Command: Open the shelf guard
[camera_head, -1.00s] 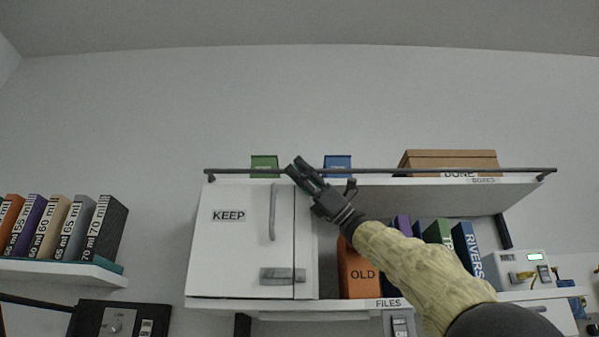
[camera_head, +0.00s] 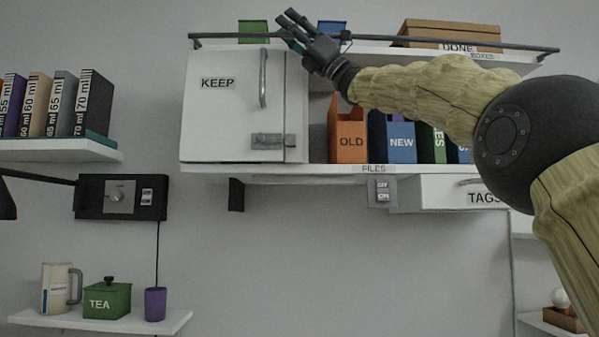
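The shelf guard (camera_head: 420,41) is a thin dark bar along the front of the top shelf, just above the shelf board. It is fixed near both ends and looks level and in place. My gripper (camera_head: 286,28) is at the bar, left of its middle, above the right edge of the KEEP cabinet. Its fingers look spread apart, some above the bar's line and one at or below it. I cannot tell whether they touch the bar. My gripper hides a short stretch of the bar.
Below are the KEEP cabinet (camera_head: 225,115) and several files, such as the orange OLD file (camera_head: 348,125). My arm crosses the right side.

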